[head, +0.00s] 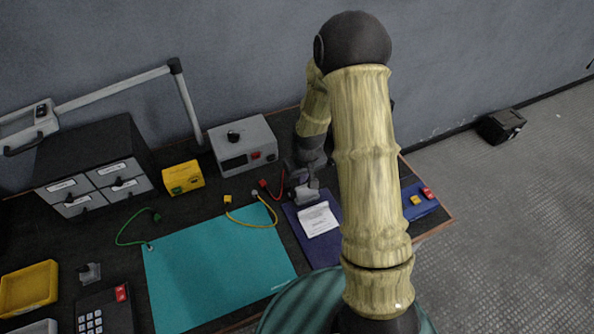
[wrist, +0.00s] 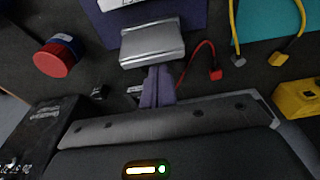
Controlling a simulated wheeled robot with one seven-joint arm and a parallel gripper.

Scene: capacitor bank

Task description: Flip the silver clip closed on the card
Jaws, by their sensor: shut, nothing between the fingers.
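The silver clip (wrist: 152,45) sits at the end of the purple clipboard (wrist: 190,14). It also shows in the head view (head: 307,193), just above the white card (head: 318,220). I cannot tell from these views how far the clip plate is tilted. Only an edge of the card (wrist: 117,4) shows in the wrist view. My gripper (wrist: 158,72) is shut and empty, its fingertips right at the clip's near edge; I cannot tell whether they touch it. In the head view my arm covers part of the clipboard's right side.
A red-and-blue cylinder (wrist: 56,57) stands left of the clip in the wrist view. Red (wrist: 203,55) and yellow leads lie to its right. A teal mat (head: 215,265), grey box (head: 243,143), yellow box (head: 183,178) and blue button box (head: 420,203) are on the bench.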

